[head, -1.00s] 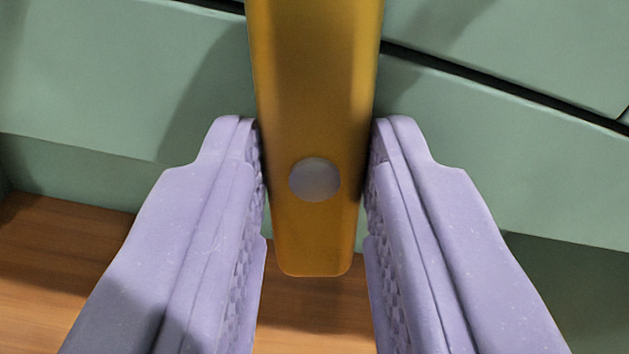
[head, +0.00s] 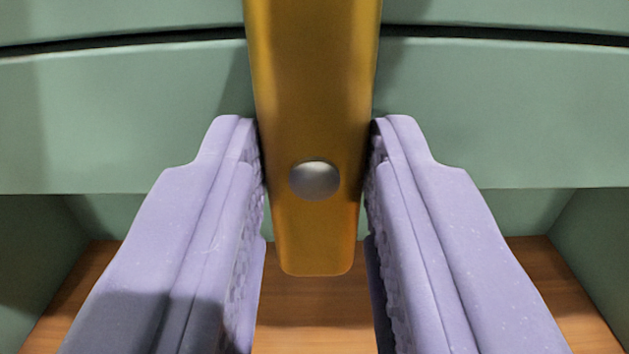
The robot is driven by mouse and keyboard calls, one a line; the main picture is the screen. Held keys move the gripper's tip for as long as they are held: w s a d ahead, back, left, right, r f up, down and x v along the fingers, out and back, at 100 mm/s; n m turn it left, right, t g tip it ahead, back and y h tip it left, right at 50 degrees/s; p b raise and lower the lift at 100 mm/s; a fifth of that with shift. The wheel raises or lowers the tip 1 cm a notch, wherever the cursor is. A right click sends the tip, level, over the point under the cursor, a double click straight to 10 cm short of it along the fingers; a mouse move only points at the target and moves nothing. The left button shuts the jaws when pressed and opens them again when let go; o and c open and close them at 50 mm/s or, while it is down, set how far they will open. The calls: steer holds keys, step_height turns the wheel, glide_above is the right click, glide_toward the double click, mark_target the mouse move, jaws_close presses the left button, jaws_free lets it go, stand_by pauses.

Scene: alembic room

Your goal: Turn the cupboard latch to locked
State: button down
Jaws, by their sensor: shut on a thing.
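The cupboard latch is a yellow-orange bar (head: 312,90) with a round grey knob (head: 314,180) near its lower end. It runs from the top edge of the head view down past the middle, and its upper end is out of view. My gripper (head: 315,145) has two lavender fingers with textured inner pads, one on each side of the bar. It is shut on the latch near the knob. The green cupboard front (head: 120,120) lies behind the bar, with a dark seam crossing near the top, almost level in the picture.
Below the green front is an open space with a brown wooden floor (head: 310,315) and green side walls (head: 590,250). Nothing else stands near the fingers.

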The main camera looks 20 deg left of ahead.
steer(key=c, duration=0.8)
jaws_free()
steer(key=shift+c, duration=0.2)
steer(key=p+v, duration=0.1)
steer(key=v, duration=0.6)
steer(key=shift+s, duration=0.35)
steer(key=shift+d, duration=0.1)
